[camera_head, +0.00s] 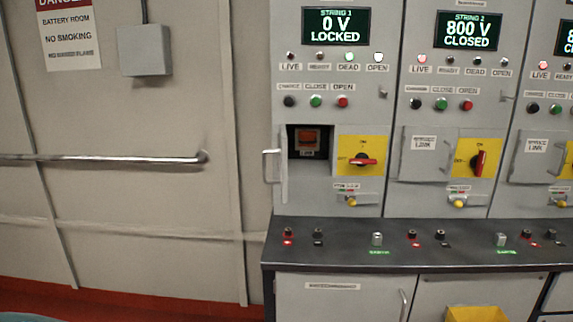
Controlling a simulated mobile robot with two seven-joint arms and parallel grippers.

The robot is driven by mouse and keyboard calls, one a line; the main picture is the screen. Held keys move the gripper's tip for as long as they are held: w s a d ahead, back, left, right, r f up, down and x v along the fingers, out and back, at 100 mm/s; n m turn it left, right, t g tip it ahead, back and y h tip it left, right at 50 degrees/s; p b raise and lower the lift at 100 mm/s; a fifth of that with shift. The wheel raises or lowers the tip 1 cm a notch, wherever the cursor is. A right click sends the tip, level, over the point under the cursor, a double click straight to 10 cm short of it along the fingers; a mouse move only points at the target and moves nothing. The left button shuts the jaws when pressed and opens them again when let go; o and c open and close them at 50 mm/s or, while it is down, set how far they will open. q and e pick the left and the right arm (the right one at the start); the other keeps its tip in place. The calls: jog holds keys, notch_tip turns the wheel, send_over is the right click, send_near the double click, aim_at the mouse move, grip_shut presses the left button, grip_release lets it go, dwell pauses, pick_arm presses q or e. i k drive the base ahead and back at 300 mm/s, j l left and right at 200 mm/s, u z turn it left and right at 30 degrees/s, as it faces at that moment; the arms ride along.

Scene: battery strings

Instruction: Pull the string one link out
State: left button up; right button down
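The string 1 panel stands in the middle of the view, and its display (335,26) reads 0 V LOCKED. The service compartment door (279,176) is swung open to the left. The red link (308,138) sits inside the dark compartment (294,151). To its right, a red rotary handle (362,161) lies about level on a yellow plate (375,145). A yellow-knobbed lock (351,201) is below. Neither gripper is in view.
The string 2 panel to the right reads 800 V CLOSED on its display (468,30), with its link door (421,152) shut. A dark counter (340,255) with several terminals juts out below. A wall rail (110,159) is at left; a yellow bin (476,314) is below.

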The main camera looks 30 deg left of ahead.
aim_at(306, 138)
jog(key=k+j+u, duration=0.15)
jog(key=j, duration=0.2)
jog(key=k+j+u, duration=0.1)
jog(key=j, duration=0.25)
jog(key=k+j+u, duration=0.15)
jog(key=j, duration=0.25)
jog(key=j+u, duration=0.1)
jog(key=j, duration=0.25)
jog(key=i+l, duration=0.1)
jog(key=i, duration=0.7)
